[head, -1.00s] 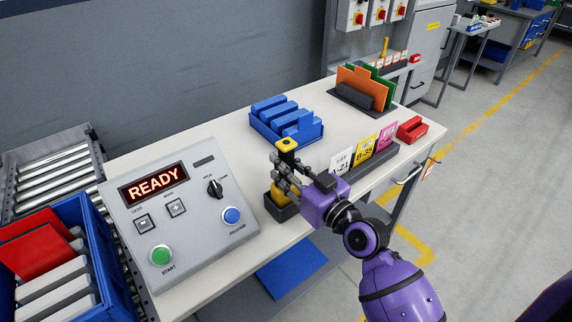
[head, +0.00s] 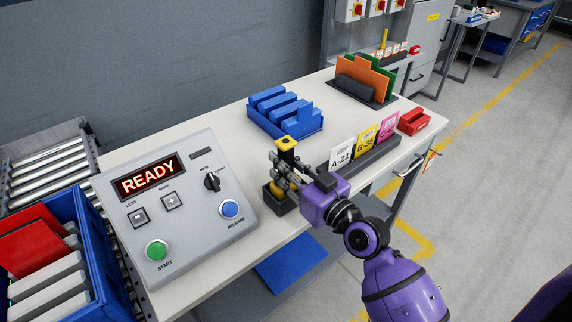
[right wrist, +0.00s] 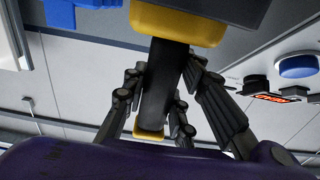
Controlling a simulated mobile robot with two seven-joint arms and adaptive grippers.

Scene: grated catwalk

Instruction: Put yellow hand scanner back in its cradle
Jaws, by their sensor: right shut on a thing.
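The yellow hand scanner (head: 287,144) stands upright at the front of the bench, with its dark grip between my right gripper's fingers (head: 279,168). My right gripper is shut on it. The scanner's lower yellow end is at the black cradle (head: 283,207) and looks to be inside its rim; how deep it sits is hidden. The right wrist view shows the scanner's dark grip (right wrist: 160,82) between the fingers, with a yellow part at each end, and the large yellow end (right wrist: 176,27) against a dark block. My left gripper is not in view.
A grey control box (head: 180,205) reading READY stands left of the cradle. A blue tray (head: 288,131) is behind, and a holder with label cards (head: 366,156) is to the right. A blue crate (head: 93,245) and roller conveyor (head: 48,160) are at the left.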

